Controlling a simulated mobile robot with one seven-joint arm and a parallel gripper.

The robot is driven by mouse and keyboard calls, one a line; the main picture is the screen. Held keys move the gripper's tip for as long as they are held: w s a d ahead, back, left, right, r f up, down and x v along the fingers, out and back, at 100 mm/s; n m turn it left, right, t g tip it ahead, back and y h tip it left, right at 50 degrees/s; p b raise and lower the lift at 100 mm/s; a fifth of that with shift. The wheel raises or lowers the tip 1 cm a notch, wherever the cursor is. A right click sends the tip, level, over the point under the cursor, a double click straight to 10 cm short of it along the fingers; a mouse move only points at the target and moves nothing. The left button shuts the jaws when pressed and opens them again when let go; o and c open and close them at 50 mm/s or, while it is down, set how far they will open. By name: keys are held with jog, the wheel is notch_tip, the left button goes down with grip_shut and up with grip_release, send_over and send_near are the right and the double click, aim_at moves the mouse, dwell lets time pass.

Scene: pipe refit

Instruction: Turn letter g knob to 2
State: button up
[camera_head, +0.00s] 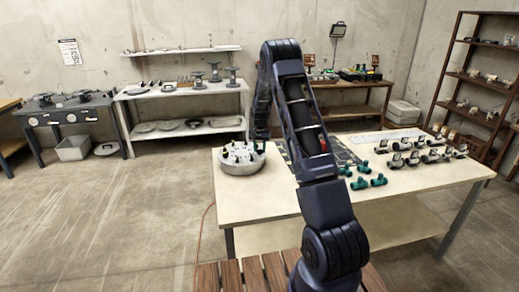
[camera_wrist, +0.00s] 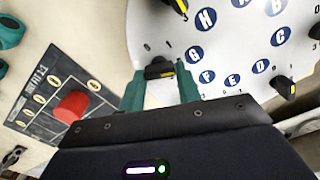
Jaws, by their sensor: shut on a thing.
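The round white dial plate (camera_wrist: 230,25) carries blue discs with white letters and black knobs with yellow pointer marks. The pointer's exact number is too small to read. In the head view, the round grey device (camera_head: 240,165) stands at the table's left end, with my gripper over its right side, mostly hidden by my arm.
A dark panel (camera_wrist: 50,95) with a red knob (camera_wrist: 71,106) lies left in the wrist view. Another black knob (camera_wrist: 284,87) is at the plate's right. Green pipe fittings (camera_head: 360,183) and several valves (camera_head: 405,155) occupy the table's right side. The table's front left is clear.

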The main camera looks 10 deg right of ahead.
jog(key=shift+m, duration=0.6)
jog(key=o, duration=1)
jog(key=shift+c, duration=0.2)
notch_tip(320, 180, up, 11)
